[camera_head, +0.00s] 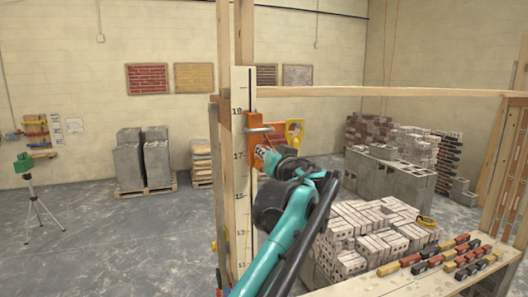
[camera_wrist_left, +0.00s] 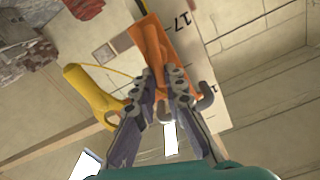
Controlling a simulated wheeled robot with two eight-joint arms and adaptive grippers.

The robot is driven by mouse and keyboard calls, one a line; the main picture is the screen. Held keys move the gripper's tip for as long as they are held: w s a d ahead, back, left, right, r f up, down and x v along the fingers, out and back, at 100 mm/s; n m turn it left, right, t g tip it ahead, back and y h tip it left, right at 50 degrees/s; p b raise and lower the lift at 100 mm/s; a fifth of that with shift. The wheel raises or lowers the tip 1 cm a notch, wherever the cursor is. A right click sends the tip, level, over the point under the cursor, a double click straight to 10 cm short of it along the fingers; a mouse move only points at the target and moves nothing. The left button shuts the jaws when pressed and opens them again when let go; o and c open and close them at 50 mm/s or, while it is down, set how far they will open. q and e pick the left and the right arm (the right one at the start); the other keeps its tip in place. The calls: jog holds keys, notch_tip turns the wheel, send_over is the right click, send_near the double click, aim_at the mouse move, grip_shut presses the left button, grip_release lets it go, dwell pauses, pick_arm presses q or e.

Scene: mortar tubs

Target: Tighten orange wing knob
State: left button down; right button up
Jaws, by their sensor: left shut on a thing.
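An orange bracket (camera_head: 253,135) is fitted on the pale numbered board (camera_head: 241,205) of a wooden post, a little above the 17 mark. Grey hooked ends show beside the fingers. My right gripper is not in view.
A yellow piece (camera_head: 294,131) hangs just right of the bracket; in the wrist view it trails a yellow line. A wooden rail (camera_head: 380,92) crosses behind. Light brick stacks (camera_head: 365,235) and a plank bench (camera_head: 420,282) with small coloured blocks stand at right. Open floor lies left.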

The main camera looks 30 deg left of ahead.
pick_arm(q)
jog(key=shift+w+d+f+m+p, duration=0.15)
jog(key=shift+w+f+m, duration=0.1)
jog(key=shift+m, duration=2.2)
jog(key=shift+w+d+f+m+p, duration=0.1)
jog(key=shift+f+m+p, duration=0.1)
jog(key=shift+m, duration=2.2)
jog(key=shift+w+d+f+m+p, duration=0.15)
jog(key=shift+w+f+m, duration=0.1)
jog(key=shift+m, duration=2.2)
jog(key=c, duration=1.5)
grip_release()
jog(key=shift+s, duration=0.1)
jog(key=shift+o, duration=0.2)
jog(key=v, duration=1.2)
jog(key=shift+s+a, duration=0.15)
jog(key=shift+a, duration=0.05)
